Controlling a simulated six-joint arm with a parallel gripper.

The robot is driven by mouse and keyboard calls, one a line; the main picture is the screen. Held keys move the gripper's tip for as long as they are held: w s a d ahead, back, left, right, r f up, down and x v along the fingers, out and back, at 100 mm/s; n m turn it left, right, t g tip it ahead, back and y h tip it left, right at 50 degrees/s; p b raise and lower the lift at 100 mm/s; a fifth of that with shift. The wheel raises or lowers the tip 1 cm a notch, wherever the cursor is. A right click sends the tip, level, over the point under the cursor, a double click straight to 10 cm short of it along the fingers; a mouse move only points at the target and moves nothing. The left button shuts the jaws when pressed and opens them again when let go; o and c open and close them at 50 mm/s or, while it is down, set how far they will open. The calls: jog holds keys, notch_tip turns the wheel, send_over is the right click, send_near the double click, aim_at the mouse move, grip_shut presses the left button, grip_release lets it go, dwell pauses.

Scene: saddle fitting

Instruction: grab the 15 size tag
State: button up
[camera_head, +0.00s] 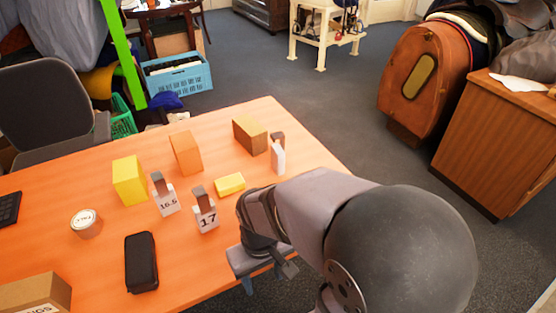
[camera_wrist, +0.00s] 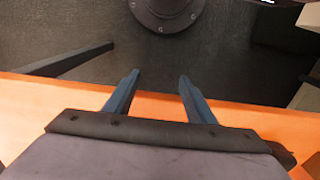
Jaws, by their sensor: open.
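No tag reading 15 can be made out. A white tag on a dark grey block (camera_head: 278,156) stands near the table's right edge, its number not readable. A tag marked 16.5 (camera_head: 166,203) and a tag marked 17 (camera_head: 207,217) stand upright nearer the middle of the table. My gripper (camera_head: 264,281) is at the table's right front edge, to the right of and nearer than the tag marked 17. In the wrist view, its two blue fingers (camera_wrist: 157,84) are apart with nothing between them, over the table edge and dark floor.
On the orange table (camera_head: 60,200) stand a yellow block (camera_head: 129,181), an orange block (camera_head: 186,153) and a brown block (camera_head: 250,135). A small yellow block (camera_head: 230,184) lies between the tags. A black case (camera_head: 141,262) and a round tin (camera_head: 86,223) are at left.

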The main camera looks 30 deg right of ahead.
notch_tip(320, 180, up, 15)
jog(key=m+t+p, duration=0.1)
jog(key=t+p, duration=0.3)
jog(key=p, duration=1.3)
send_over(275, 145)
jog(key=s, duration=0.4)
jog(key=shift+a+f, duration=0.15)
jog(key=shift+a, duration=0.05)
jog(key=shift+w+t, duration=0.3)
jog(key=shift+p+x, duration=0.35)
jog(key=shift+x, duration=0.6)
jog(key=shift+w+f, duration=0.1)
jog(key=shift+d+p+x, duration=0.15)
jog(key=shift+p+x, duration=0.45)
jog(key=shift+x, duration=0.6)
jog(key=shift+d+p+x, duration=0.1)
jog(key=shift+p+x, duration=0.5)
jog(key=shift+x, duration=0.65)
jog(key=shift+w, duration=0.15)
